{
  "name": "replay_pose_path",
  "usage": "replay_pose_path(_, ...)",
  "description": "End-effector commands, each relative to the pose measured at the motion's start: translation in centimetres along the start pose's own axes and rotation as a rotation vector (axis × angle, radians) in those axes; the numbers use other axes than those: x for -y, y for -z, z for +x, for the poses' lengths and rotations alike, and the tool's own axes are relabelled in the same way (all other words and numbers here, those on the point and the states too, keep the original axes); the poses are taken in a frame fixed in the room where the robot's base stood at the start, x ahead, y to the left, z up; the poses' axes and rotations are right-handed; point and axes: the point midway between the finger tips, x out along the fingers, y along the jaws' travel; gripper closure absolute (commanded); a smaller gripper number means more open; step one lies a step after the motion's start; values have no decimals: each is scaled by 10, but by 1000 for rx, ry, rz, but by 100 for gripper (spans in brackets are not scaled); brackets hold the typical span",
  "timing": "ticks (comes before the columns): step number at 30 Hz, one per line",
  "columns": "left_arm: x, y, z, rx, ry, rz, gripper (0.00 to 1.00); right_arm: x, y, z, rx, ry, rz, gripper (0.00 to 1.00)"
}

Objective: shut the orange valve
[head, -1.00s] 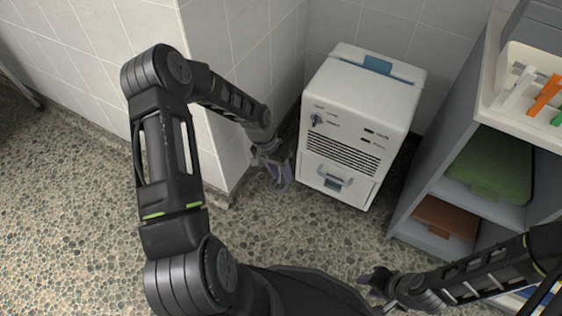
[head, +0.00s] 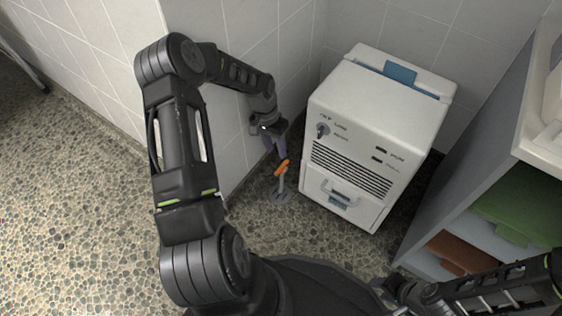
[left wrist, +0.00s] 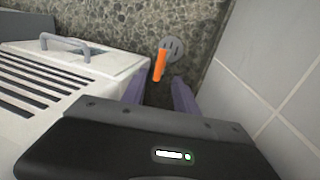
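The orange valve (head: 282,168) is a small orange lever on a thin grey stem, which rises from a round grey floor flange between the tiled wall and the white machine. In the left wrist view the orange lever (left wrist: 160,65) lies just beyond my fingertips, with the flange behind it. My left gripper (head: 277,152) is just above the lever in the head view. Its two purple fingers (left wrist: 158,90) are apart with nothing between them. My right gripper (head: 385,286) is low at the right, partly hidden, and its fingers cannot be made out.
The white machine (head: 375,120) with a dial, vents and a drawer handle stands right of the valve. The tiled wall (head: 215,125) is close on the left. A grey shelf (head: 465,190) holds a green item (head: 520,205) and a brown one (head: 468,250). Pebbled floor is free at left.

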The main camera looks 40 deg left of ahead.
Motion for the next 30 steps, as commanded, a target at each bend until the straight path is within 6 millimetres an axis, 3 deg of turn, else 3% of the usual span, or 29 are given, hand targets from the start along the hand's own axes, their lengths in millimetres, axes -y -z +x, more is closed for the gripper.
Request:
replay_pose_path(5,0,0,10,1,-1,0,64,-2,0,5,-2,0,0,64)
replay_pose_path(18,0,0,73,1,-1,1,64,-10,4,30,-9,3,3,64)
replay_pose_path(30,0,0,78,0,-1,0,65,-10,4,30,-9,4,3,64)
